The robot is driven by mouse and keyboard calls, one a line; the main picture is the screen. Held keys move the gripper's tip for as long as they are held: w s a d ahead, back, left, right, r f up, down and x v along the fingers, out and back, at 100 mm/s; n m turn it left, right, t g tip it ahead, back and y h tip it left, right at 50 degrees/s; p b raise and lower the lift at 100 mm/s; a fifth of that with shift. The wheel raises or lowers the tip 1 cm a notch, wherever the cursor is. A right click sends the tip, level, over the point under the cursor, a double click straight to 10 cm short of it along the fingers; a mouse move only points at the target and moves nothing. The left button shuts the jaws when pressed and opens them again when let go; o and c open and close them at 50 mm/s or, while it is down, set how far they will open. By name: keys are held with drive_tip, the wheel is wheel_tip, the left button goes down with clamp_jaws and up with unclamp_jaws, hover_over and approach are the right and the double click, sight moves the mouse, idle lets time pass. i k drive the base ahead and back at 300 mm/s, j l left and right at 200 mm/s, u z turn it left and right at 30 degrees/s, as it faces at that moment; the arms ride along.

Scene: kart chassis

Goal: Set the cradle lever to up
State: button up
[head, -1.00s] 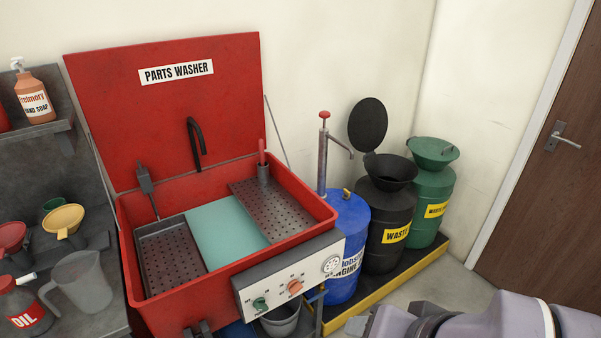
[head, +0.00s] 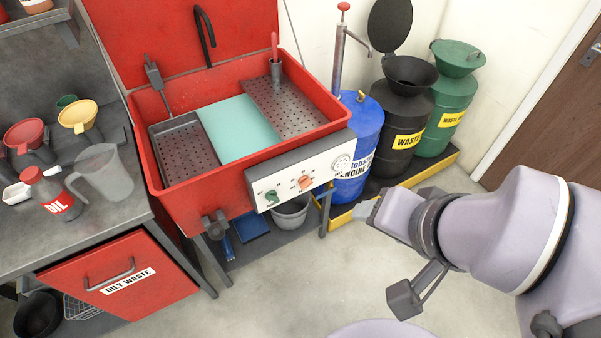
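The red parts washer (head: 180,215) stands open, with a perforated tray (head: 185,150) on the left of its basin. A dark lever (head: 155,78) with a blocky grip on a thin rod rises at that tray's back left corner. It leans left and up; no label marks it, so I cannot tell for sure that it is the cradle lever. My gripper (head: 385,254) is at the right, in front of the washer and well apart from the lever. Its fingertips look spread, with nothing between them.
A control panel (head: 300,172) with a green and an orange knob fronts the basin. Blue (head: 358,150), black (head: 398,125) and green (head: 452,95) drums stand at the right. A bench (head: 100,215) with an oil bottle and jug is at left. The front floor is clear.

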sight(217, 232)
drive_tip(key=k+j+u, duration=0.1)
drive_tip(key=u, duration=0.3)
drive_tip(key=k+j+u, duration=0.1)
drive_tip(key=u, duration=0.25)
drive_tip(key=k+j+u, duration=0.2)
drive_tip(key=u, duration=0.2)
